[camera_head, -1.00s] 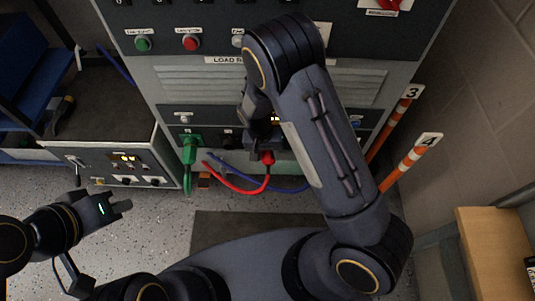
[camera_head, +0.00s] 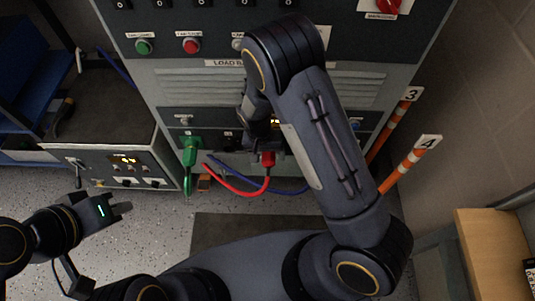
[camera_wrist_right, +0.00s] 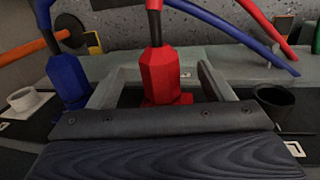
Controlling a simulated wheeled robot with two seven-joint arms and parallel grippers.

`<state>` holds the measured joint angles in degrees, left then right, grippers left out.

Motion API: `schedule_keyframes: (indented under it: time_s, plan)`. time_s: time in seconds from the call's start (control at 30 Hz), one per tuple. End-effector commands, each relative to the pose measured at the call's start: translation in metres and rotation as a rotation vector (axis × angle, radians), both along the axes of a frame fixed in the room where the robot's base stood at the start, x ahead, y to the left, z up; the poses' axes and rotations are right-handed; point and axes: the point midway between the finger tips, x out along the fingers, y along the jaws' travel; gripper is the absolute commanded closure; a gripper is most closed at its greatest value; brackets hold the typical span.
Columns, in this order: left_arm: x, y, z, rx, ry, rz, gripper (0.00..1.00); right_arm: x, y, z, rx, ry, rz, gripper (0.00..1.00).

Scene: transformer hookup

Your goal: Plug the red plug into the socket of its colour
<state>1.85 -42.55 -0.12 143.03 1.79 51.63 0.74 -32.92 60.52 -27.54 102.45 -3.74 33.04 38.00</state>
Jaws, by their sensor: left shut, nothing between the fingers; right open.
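The red plug (camera_head: 268,159) is at the lower front of the grey cabinet, its red cable hanging down and to the left. In the right wrist view the red plug (camera_wrist_right: 160,75) stands between the two fingers of my right gripper (camera_wrist_right: 162,85), which is open with gaps on both sides. The plug's end meets a red collar (camera_wrist_right: 168,100) on the panel and looks seated there; the contact is partly hidden by the gripper body. My left gripper (camera_head: 122,208) is shut and empty, over the floor at the left.
A green plug (camera_head: 190,150) sits in the panel left of the red one. A blue plug (camera_wrist_right: 68,80), a white socket (camera_wrist_right: 28,102) and a black socket (camera_wrist_right: 272,102) flank the red plug. Striped posts (camera_head: 410,165) stand at the right. A grey box (camera_head: 120,165) stands at the left.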

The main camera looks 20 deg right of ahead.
Motion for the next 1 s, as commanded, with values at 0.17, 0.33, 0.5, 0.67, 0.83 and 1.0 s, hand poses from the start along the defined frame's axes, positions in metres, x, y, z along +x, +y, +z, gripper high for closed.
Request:
schedule_keyframes:
  time_s: [0.17,0.33,0.5,0.67,0.83,1.0]
  plan:
    - [0.000,0.000,0.011,0.000,0.000,0.000,1.00,0.001,0.002,0.014,0.001,-0.001,0.000,0.26]
    - [0.000,0.000,0.019,0.000,0.000,0.000,1.00,0.002,0.003,0.024,0.001,-0.001,0.000,0.26]
    - [0.000,0.000,0.027,0.000,0.000,0.000,1.00,0.003,0.005,0.034,0.001,-0.001,0.000,0.26]
    - [0.000,0.000,0.034,0.000,0.000,0.000,1.00,0.003,0.006,0.043,0.000,0.000,0.000,0.26]
    - [0.000,0.000,0.042,0.000,0.000,0.000,1.00,0.004,0.008,0.053,0.001,-0.001,0.000,0.26]
    - [0.000,0.000,0.049,0.000,0.000,0.000,1.00,0.005,0.009,0.063,0.001,-0.001,0.000,0.26]
